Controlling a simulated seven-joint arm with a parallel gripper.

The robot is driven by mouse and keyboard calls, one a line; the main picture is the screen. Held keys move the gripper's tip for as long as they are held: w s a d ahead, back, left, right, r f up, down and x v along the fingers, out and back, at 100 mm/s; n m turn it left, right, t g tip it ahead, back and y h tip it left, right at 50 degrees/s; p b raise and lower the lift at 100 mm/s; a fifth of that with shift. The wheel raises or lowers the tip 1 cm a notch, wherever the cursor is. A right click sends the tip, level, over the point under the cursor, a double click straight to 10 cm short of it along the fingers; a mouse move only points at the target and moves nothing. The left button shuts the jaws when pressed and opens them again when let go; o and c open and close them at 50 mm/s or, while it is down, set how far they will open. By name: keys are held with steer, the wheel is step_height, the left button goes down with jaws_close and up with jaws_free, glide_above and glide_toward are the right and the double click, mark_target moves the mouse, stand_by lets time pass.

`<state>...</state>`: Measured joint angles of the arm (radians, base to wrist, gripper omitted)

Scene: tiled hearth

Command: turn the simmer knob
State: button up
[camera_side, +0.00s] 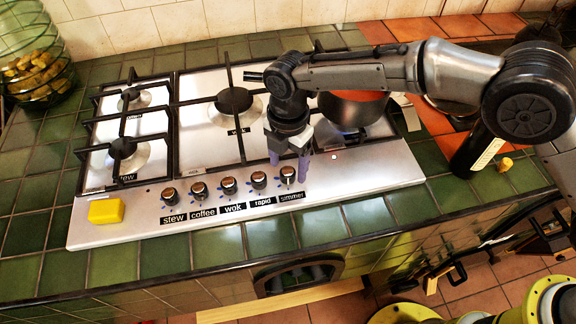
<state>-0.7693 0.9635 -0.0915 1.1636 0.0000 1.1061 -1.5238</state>
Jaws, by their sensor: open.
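The simmer knob (287,175) is the rightmost of a row of several dark knobs with pale caps on the front of the steel hob (370,172). A black label reading "simmer" (290,197) is in front of it. My gripper (290,160) points down just above and behind the simmer knob, with its purple-tipped fingers close to it. The fingers are apart and hold nothing. I cannot tell whether a finger touches the knob.
Knobs labelled stew (170,196), coffee (199,191), wok (228,186) and rapid (258,180) stand to the left. A yellow block (106,211) sits at the hob's front left. An orange-filled pot (352,112) stands behind my gripper. A black bottle (472,152) is right.

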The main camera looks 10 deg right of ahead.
steer(key=shift+f, duration=0.75)
jaws_close()
